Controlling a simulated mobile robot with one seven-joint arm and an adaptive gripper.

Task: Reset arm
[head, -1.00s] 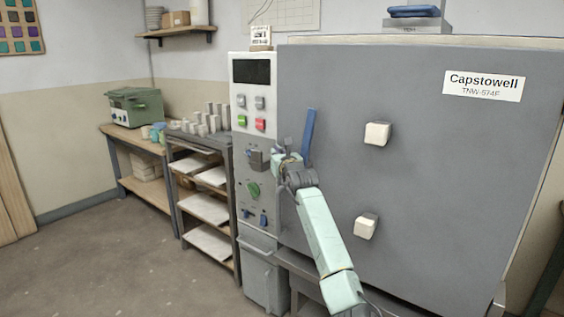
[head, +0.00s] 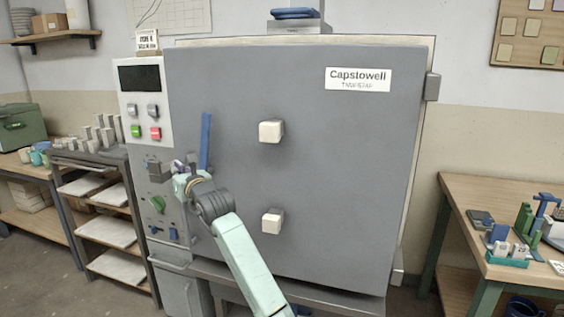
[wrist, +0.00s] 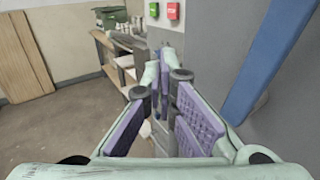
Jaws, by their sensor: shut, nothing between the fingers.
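My arm (head: 245,262) reaches up in front of the large grey kiln door (head: 330,180). My gripper (head: 180,172) is at the left edge of the door, beside the control panel and just left of the blue upright handle (head: 206,141). In the wrist view, the gripper (wrist: 163,78) shows purple finger pads, shut with nothing held. The blue handle (wrist: 262,65) stands to the right of the fingers there, apart from them.
The control panel (head: 150,110) has green and red buttons and a green knob (head: 157,203). A shelf rack (head: 105,232) stands at left. A wooden table (head: 465,187) with tools and a green tray (head: 507,260) is at right. Floor at left is open.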

